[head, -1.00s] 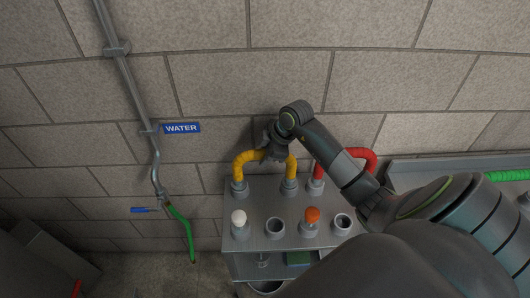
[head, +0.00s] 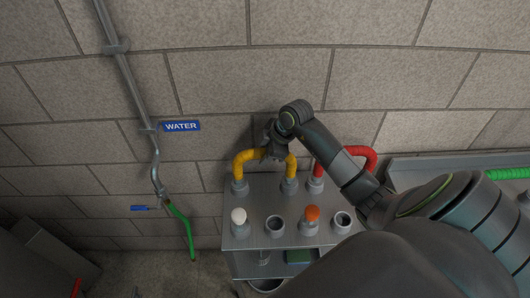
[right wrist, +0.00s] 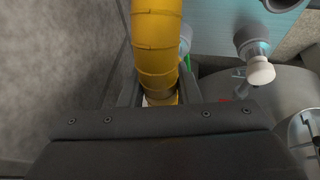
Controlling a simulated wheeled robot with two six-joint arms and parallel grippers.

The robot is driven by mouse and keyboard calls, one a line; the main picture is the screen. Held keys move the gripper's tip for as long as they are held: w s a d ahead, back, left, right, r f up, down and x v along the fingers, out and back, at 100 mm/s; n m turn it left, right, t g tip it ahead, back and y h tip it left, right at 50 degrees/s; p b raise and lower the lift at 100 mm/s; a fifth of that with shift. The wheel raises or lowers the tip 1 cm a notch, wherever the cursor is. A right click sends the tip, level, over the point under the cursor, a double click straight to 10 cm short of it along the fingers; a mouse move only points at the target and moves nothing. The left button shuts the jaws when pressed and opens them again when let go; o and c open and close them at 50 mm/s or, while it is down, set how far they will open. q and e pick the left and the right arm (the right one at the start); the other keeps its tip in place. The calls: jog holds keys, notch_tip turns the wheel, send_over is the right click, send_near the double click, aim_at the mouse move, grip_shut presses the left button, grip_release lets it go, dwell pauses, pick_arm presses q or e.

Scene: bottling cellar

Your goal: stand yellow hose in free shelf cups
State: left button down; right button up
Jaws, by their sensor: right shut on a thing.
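The yellow hose (head: 245,157) is bent in an arch over the back of the metal shelf (head: 257,205). Its left end is at the back left cup (head: 240,187) and its right end at another back cup (head: 290,186). My right gripper (head: 274,153) is at the top of the arch, shut on the yellow hose. The right wrist view also shows the yellow hose (right wrist: 157,45) between the fingers. My left gripper is not in view.
A red hose (head: 360,152) stands right of the yellow one. Front cups hold a white piece (head: 238,216) and an orange piece (head: 312,213); two front cups (head: 275,226) (head: 343,222) look empty. A green hose (head: 183,228) hangs from the wall pipe.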

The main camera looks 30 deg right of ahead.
dwell(0.4)
jog(key=o, duration=1)
jog(key=shift+f, duration=0.1)
jog(key=shift+o, duration=0.2)
jog(key=b+v, duration=0.1)
jog(key=v, duration=1.6)
jog(key=shift+r+b, duration=0.2)
jog(key=shift+b, duration=0.1)
jog(key=shift+s, duration=0.1)
